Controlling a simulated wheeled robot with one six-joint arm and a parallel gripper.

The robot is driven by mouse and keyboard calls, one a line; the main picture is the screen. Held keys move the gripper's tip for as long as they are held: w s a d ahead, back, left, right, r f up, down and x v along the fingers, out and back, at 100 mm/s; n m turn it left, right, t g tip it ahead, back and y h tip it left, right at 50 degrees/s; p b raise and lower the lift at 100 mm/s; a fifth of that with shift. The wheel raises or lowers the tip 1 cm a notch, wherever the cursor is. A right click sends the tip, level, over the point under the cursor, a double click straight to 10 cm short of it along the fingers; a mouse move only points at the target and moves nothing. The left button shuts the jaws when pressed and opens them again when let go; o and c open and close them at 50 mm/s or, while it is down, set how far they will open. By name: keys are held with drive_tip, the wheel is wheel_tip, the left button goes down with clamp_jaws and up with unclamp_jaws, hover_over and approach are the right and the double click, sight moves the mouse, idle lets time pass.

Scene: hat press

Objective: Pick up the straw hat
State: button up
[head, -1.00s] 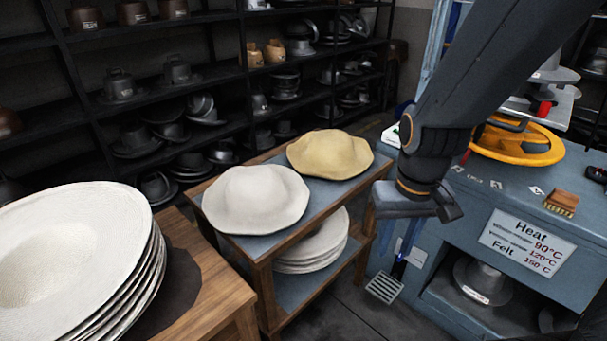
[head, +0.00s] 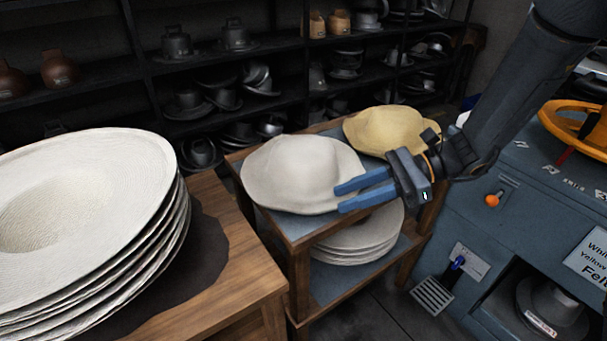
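A cream-white hat with a wide brim (head: 290,170) lies crown up on the top of a small blue-topped cart (head: 318,226). A straw-yellow hat (head: 388,128) lies behind it to the right. A stack of white, woven-looking hat shapes (head: 85,225) stands at the left, nearest to me. My gripper (head: 341,198) is open and empty, its two blue fingers pointing left. In the picture it overlaps the white hat's right brim edge. I cannot tell whether it touches. My forearm passes just right of the yellow hat.
More white hats (head: 355,240) lie stacked on the cart's lower shelf. A wooden table (head: 225,265) carries the left stack. A blue press bench (head: 520,215) with an orange wheel (head: 575,125) stands at right. Dark shelves with metal hat blocks (head: 235,95) fill the back.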

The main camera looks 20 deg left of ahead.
sight(310, 212)
drive_tip(key=shift+a+f, duration=0.1)
drive_tip(key=shift+a, duration=0.3)
drive_tip(key=shift+x, duration=0.9)
drive_tip(key=x, duration=0.2)
drive_tip(key=p+x, duration=0.1)
drive_tip(key=x, duration=0.1)
drive_tip(key=shift+s+d, duration=0.1)
drive_tip(key=shift+s, duration=0.35)
drive_tip(key=shift+s+a+f, duration=0.15)
drive_tip(key=shift+a+f, duration=0.1)
drive_tip(key=shift+a, duration=0.25)
clamp_jaws()
